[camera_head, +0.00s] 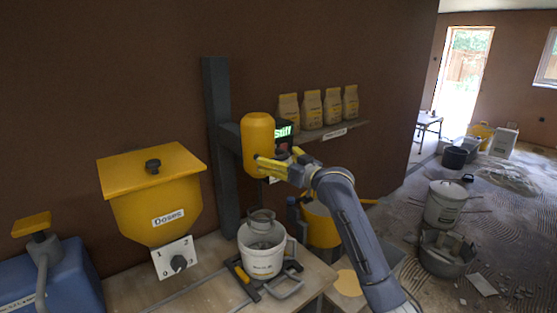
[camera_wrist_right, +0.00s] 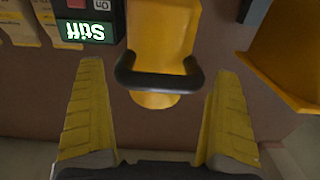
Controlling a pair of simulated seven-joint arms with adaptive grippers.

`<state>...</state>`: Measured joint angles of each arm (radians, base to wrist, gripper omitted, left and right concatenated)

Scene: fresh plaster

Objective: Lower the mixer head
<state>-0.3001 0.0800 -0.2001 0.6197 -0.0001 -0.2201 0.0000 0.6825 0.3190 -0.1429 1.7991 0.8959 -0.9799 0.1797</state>
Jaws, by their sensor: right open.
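The yellow mixer head (camera_head: 258,138) is raised on a dark upright column (camera_head: 217,110), above a white bucket (camera_head: 262,262) on the bench. In the right wrist view, the yellow head (camera_wrist_right: 165,30) has a black bar handle (camera_wrist_right: 158,80) across it. My right gripper (camera_head: 276,161) is open at the head's lower right. In its wrist view, the yellow fingers (camera_wrist_right: 158,88) stand on either side of the handle, with gaps left and right; contact is not visible. My left gripper is not in view.
A control box with a green lettered display (camera_wrist_right: 90,32) is beside the head. A shelf (camera_head: 335,129) holds several bags. A yellow hopper (camera_head: 155,195) with a dial and a blue container (camera_head: 50,280) stand left. Buckets (camera_head: 445,203) are on the floor at right.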

